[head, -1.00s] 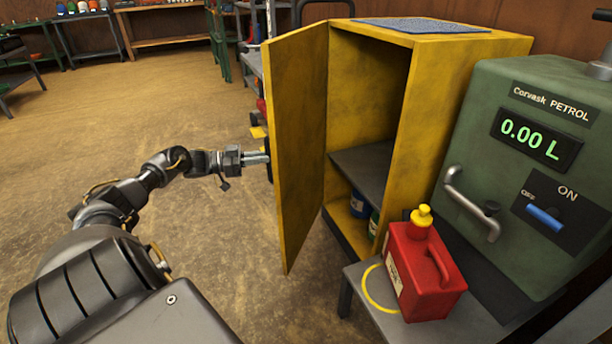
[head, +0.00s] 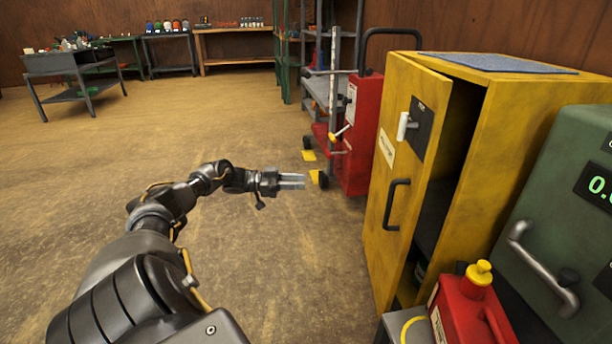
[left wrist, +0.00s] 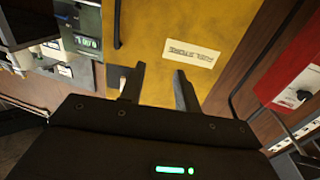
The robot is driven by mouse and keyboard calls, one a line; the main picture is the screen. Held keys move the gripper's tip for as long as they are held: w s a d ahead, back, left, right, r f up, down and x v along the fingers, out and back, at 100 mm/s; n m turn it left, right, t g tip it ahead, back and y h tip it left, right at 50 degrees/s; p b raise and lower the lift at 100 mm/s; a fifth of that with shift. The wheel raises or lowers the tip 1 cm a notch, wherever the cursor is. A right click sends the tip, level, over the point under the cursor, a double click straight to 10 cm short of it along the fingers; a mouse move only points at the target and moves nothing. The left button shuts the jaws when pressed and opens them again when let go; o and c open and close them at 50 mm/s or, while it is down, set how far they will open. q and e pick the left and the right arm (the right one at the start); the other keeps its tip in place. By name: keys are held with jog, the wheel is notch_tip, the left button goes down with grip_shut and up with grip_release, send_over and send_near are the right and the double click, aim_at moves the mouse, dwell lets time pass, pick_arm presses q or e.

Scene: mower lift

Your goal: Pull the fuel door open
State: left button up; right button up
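The yellow fuel door (head: 398,163) stands ajar in the head view, with a dark gap along its right edge. It carries a black pull handle (head: 396,204), a light lever latch (head: 404,126) on a dark plate, and a pale label (head: 386,148). The label also shows upside down, reading "FUEL STORE", in the left wrist view (left wrist: 191,53). My left gripper (head: 303,181) is left of the door, apart from the handle. In the left wrist view its fingers (left wrist: 159,70) are spread, with nothing held between them. My right gripper is not in view.
A red wheeled machine (head: 363,140) stands behind the door. A red fuel can (head: 462,315) with a yellow cap and a green petrol dispenser (head: 560,200) are at the right. Open floor (head: 200,130) lies to the left.

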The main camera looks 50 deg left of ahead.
pick_arm(q)
jog(key=v, duration=0.6)
jog(key=shift+s+a, duration=0.2)
jog(key=shift+a, duration=0.15)
